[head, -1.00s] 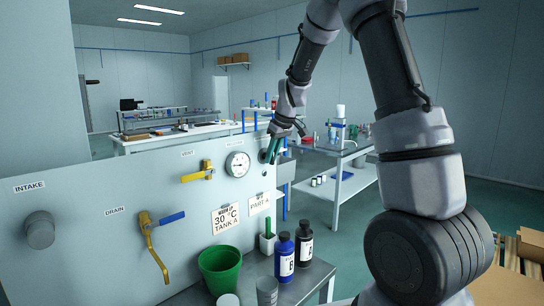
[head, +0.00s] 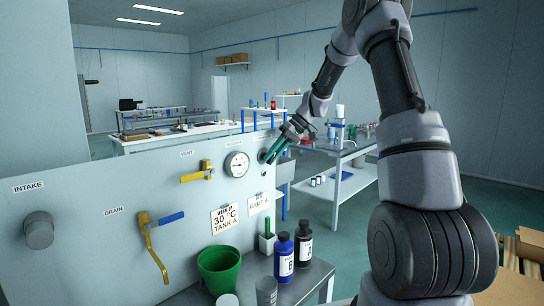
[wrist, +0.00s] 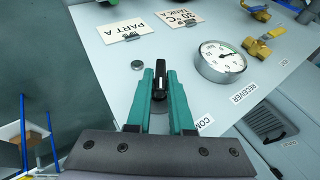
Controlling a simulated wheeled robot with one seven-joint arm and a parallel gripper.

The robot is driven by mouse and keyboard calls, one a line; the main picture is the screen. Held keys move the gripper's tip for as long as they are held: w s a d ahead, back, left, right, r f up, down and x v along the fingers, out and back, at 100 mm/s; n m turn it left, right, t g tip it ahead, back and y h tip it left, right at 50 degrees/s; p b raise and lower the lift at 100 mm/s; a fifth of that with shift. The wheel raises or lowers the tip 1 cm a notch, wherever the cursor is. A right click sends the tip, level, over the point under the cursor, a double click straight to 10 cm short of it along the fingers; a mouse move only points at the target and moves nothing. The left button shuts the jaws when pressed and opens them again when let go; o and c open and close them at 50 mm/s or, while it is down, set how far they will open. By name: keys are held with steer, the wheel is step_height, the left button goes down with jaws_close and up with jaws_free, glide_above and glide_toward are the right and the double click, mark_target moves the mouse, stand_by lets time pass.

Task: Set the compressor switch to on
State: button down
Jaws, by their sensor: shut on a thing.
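The compressor switch (wrist: 159,84) is a small black rotary knob with a pale mark, on a grey round base on the panel. In the wrist view it sits between the tips of my gripper (wrist: 159,88). The teal fingers are shut on it. A label starting "COM" (wrist: 205,121) is partly covered by the right finger. In the head view my gripper (head: 270,158) is at the panel's right end, right of the gauge, with its fingers slanting down-left to the panel. The switch is mostly hidden there.
The gauge (head: 237,164) and yellow vent valve (head: 199,173) are left of the gripper. A small round metal button (wrist: 138,66) is close to the fingers. Below are bottles (head: 284,257) and a green bucket (head: 219,266).

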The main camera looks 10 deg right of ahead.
steer(key=y, duration=0.1)
steer(key=m+g+y, duration=0.1)
steer(key=y, duration=0.1)
steer(key=g+y, duration=0.1)
steer(key=shift+w+d+f+y, duration=0.15)
steer(key=shift+d+f+y, duration=0.15)
steer(key=shift+y, duration=0.1)
steer(key=y, duration=0.1)
steer(key=m+g+y, duration=0.1)
steer(key=y, duration=0.1)
steer(key=m+y, duration=0.1)
steer(key=shift+f+g+y, duration=0.25)
steer(key=shift+g+y, duration=0.05)
steer(key=shift+g, duration=0.1)
steer(key=c, duration=0.9)
jaws_free()
steer(key=d, duration=0.3)
steer(key=w+d, duration=0.1)
steer(key=d, duration=0.3)
steer(key=w+d, duration=0.1)
steer(key=d, duration=0.2)
steer(key=shift+d, duration=0.25)
